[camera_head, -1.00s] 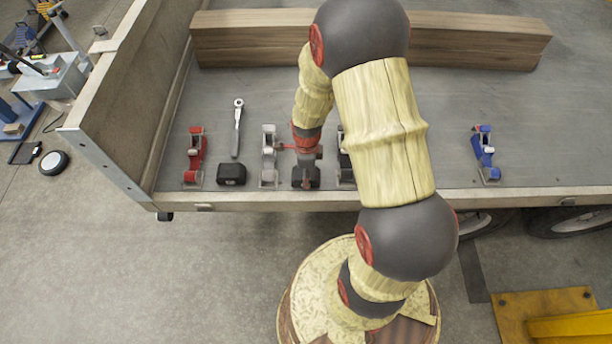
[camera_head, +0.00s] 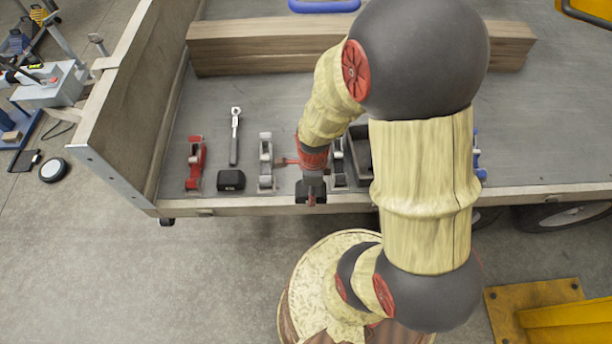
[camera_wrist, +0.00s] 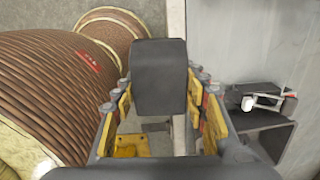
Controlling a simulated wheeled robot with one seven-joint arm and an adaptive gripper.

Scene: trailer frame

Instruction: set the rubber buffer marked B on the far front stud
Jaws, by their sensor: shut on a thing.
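My gripper (camera_head: 311,187) is shut on a black block-shaped buffer (camera_head: 311,194) at the front edge of the trailer deck. In the wrist view the dark buffer (camera_wrist: 159,78) sits between the yellow-padded fingers of my gripper (camera_wrist: 164,105), and no letter can be read on it. A second black block (camera_head: 231,180) rests on the deck to the left, its marking also unreadable. I cannot make out the far front stud in either view.
A red clamp (camera_head: 195,163), a ratchet wrench (camera_head: 235,136) and a grey clamp (camera_head: 265,160) lie left of my gripper. A dark open box (camera_head: 360,152) stands to the right, partly behind my arm. A long timber beam (camera_head: 250,48) crosses the deck's back.

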